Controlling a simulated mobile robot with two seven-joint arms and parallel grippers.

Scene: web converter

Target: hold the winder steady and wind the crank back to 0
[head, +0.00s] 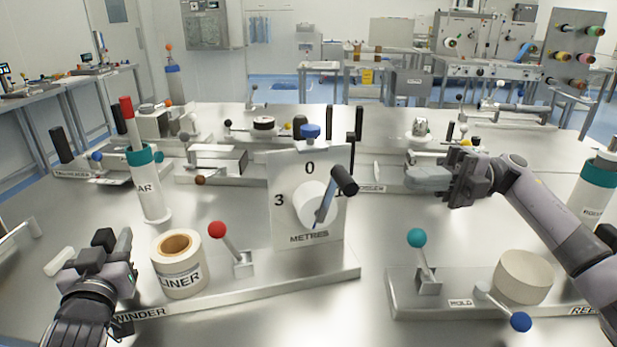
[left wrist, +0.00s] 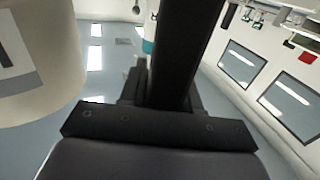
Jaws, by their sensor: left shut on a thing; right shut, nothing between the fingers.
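The winder (head: 140,312) is a grey base holding a roll marked LINER (head: 180,266), a red-knobbed lever (head: 217,230) and a METRES dial plate (head: 283,220). The dial shows 0 at the top, 3 at left and a partly covered 1 at right. Its crank (head: 345,180) has a white hub and a black grip at the upper right, near the 1. My left gripper (head: 104,250) is shut on the winder's black handle (head: 103,238), which rises as a dark bar in the left wrist view (left wrist: 184,50). My right gripper (head: 428,178) is shut and empty, right of the crank and apart from it.
A second base (head: 440,310) with a teal-knobbed lever and pale roll stands at front right. A white bottle with a red top (head: 147,185) stands behind the LINER roll. Several more fixtures line the back of the table. Bare table lies between the two front bases.

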